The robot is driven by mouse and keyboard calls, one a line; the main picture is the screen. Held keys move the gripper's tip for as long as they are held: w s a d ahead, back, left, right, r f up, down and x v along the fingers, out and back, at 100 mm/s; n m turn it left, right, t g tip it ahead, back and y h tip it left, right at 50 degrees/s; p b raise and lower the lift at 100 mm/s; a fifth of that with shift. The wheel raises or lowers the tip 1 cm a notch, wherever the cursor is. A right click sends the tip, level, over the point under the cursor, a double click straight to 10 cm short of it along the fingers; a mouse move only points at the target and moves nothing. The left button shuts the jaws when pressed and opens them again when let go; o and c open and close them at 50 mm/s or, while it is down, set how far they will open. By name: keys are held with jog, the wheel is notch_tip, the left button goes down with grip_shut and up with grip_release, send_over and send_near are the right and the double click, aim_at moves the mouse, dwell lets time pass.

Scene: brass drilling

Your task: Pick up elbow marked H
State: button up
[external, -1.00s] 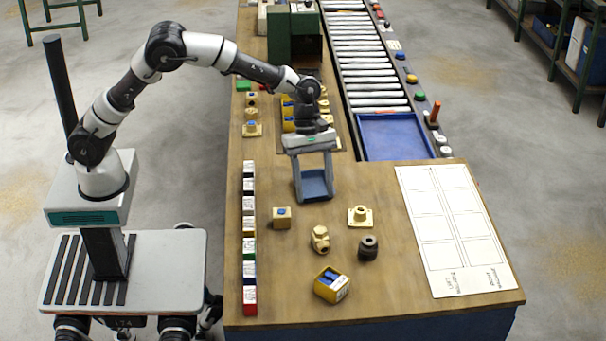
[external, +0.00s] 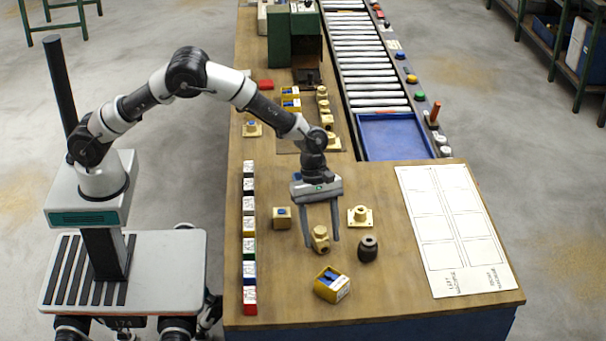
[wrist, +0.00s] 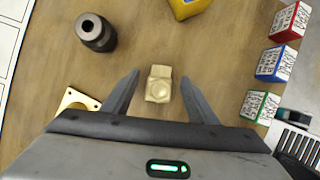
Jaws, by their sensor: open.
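A brass elbow-like fitting (external: 320,233) sits on the wooden bench among other parts. It also shows in the wrist view (wrist: 158,88), where I cannot read any marking on it. My gripper (external: 322,243) points down over this fitting with its fingers spread. In the wrist view my gripper (wrist: 159,76) is open, with one finger on each side of the fitting and a visible gap to both. I cannot tell the exact height of the fingertips above the bench.
A dark cylindrical fitting (external: 368,248) and a square flanged part (external: 360,216) stand close on the right. A yellow-and-blue box (external: 331,285) is in front, a small tan block (external: 282,218) on the left. A row of labelled blocks (external: 249,228) lines the left edge.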

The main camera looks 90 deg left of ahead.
grip_shut()
jog(key=shift+r, duration=0.1)
